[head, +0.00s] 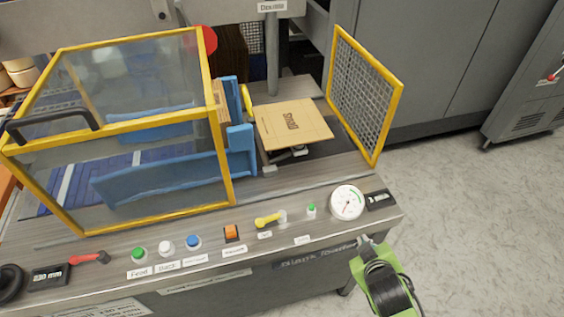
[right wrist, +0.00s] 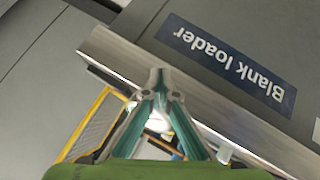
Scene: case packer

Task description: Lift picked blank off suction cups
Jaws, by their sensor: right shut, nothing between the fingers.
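The blank (head: 292,124) is a flat tan cardboard sheet with dark print. It lies roughly level and slightly tilted above the machine's deck, between the blue guides and the yellow-framed mesh guard. A small part of a metal support (head: 290,154) shows under its front edge; the suction cups are mostly hidden beneath it. My right gripper (head: 368,241) is shut and empty, at the front edge of the machine, below and to the right of the blank and apart from it. In the right wrist view its closed fingers (right wrist: 158,80) are near the metal edge by the "Blank loader" label. My left gripper is not in view.
A yellow-framed clear guard (head: 120,120) covers the left side. A yellow mesh panel (head: 365,95) stands right of the blank. The front panel has several buttons, a yellow lever (head: 268,220) and a round gauge (head: 347,202). The floor (head: 480,220) at right is clear.

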